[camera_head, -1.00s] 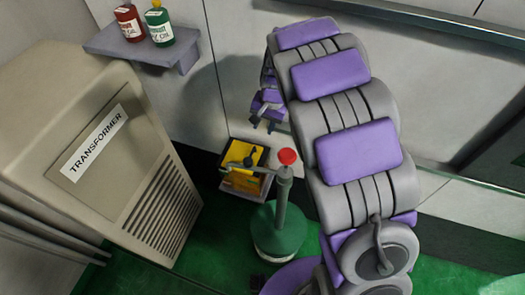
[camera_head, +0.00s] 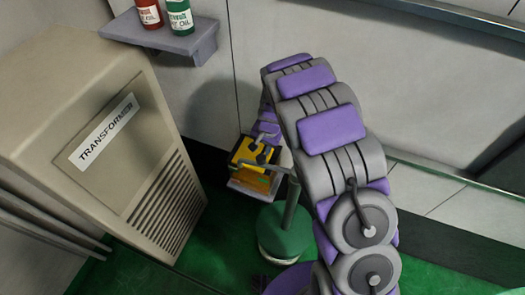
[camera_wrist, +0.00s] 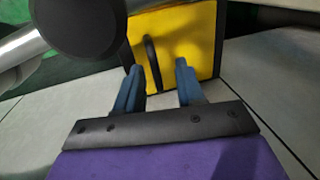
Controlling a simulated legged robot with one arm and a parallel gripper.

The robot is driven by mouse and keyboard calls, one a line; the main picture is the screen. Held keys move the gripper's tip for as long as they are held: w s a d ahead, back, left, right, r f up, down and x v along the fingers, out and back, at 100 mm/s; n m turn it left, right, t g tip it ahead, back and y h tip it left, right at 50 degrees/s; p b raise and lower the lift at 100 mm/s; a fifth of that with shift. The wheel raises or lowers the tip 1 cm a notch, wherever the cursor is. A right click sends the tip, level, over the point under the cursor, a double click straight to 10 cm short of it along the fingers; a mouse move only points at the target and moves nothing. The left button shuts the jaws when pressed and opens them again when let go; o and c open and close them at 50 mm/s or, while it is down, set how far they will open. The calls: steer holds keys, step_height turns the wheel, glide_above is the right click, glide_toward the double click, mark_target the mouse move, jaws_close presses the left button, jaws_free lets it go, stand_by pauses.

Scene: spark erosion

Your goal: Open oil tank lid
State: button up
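A box with a yellow top (camera_head: 249,152) stands on the floor against the wall in the head view. In the wrist view its yellow face (camera_wrist: 187,38) fills the upper middle and carries a black upright handle (camera_wrist: 153,62). My gripper (camera_wrist: 159,70) is open, with its two blue fingers apart. The handle shows between the fingertips, with visible gaps on both sides; I cannot tell the depth between them. In the head view my gripper is over the yellow top, partly hidden. The yellow top lies flat on the box.
A green round-based stand (camera_head: 284,232) with a post is in front of the box, close to my arm. A beige transformer cabinet (camera_head: 105,150) stands at left. A shelf (camera_head: 165,38) with a red bottle (camera_head: 149,12) and green bottle (camera_head: 180,15) is above.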

steer(key=shift+a+f, duration=0.35)
steer(key=shift+f, duration=0.5)
steer(key=shift+w+d+f, duration=0.1)
steer(key=shift+d+f, duration=0.15)
steer(key=shift+d, duration=0.45)
steer(key=shift+d+r, duration=0.1)
steer(key=shift+d, duration=0.35)
steer(key=shift+a, duration=0.9)
steer(key=c, duration=0.5)
steer(key=shift+c, duration=0.8)
steer(key=shift+d, duration=0.25)
jaws_close()
